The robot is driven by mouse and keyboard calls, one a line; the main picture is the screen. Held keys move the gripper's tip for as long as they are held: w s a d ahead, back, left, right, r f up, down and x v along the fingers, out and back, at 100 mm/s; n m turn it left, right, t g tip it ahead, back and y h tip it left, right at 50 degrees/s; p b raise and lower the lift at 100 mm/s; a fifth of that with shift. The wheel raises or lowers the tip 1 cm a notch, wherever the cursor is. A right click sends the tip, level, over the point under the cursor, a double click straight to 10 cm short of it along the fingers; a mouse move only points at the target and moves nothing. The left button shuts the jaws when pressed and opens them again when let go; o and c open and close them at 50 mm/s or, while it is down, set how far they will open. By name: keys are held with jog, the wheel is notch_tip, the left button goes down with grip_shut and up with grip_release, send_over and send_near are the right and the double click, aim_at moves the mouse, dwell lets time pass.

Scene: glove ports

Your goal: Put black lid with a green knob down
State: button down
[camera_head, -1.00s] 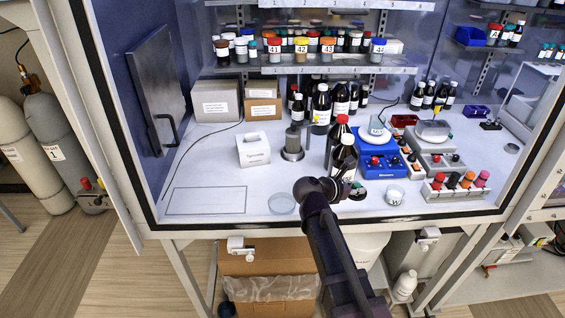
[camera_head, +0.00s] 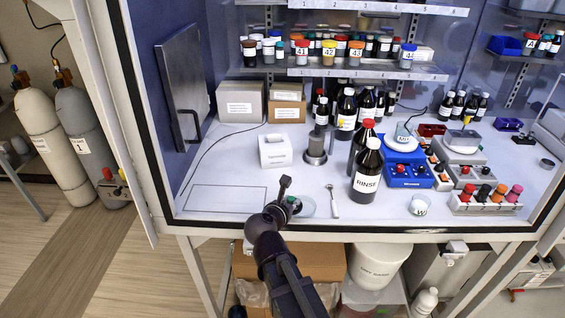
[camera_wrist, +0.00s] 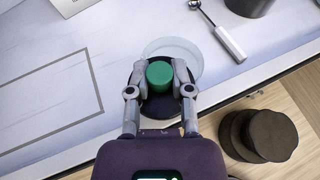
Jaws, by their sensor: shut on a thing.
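The black lid (camera_wrist: 158,107) is a dark round disc with a green knob (camera_wrist: 159,76). In the wrist view my gripper (camera_wrist: 159,82) has a finger on each side of the knob and is shut on it, with the disc below. In the head view my gripper (camera_head: 289,196) is over the front of the worktop, left of the RINSE bottle. The knob (camera_head: 293,201) shows small there; my arm hides most of the disc. I cannot tell how high the lid is above the worktop.
A clear glass dish (camera_wrist: 190,50) lies partly behind the lid, with a spoon-like tool (camera_wrist: 230,42) beside it. The RINSE bottle (camera_head: 366,180) stands to the right. A thin outlined rectangle (camera_head: 228,187) on the worktop at left is empty. The worktop's front edge is close.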

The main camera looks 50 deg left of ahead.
jog(key=shift+s+a+f+n+y, duration=0.1)
jog(key=shift+s+a+n+y, duration=0.25)
jog(key=shift+s, duration=0.45)
jog(key=shift+a, duration=0.15)
jog(key=b, duration=0.1)
send_over(276, 186)
jog(key=d, duration=0.1)
jog(key=shift+s+d+f, duration=0.1)
jog(key=shift+s+f, duration=0.2)
jog(key=shift+f, duration=0.4)
jog(key=shift+w+a+b, duration=0.25)
jog(key=shift+a+b, duration=0.05)
jog(key=shift+a, duration=0.25)
notch_tip(276, 186, down, 4)
jog(key=b, duration=0.3)
jog(key=shift+r, duration=0.15)
jog(key=shift+b, duration=0.4)
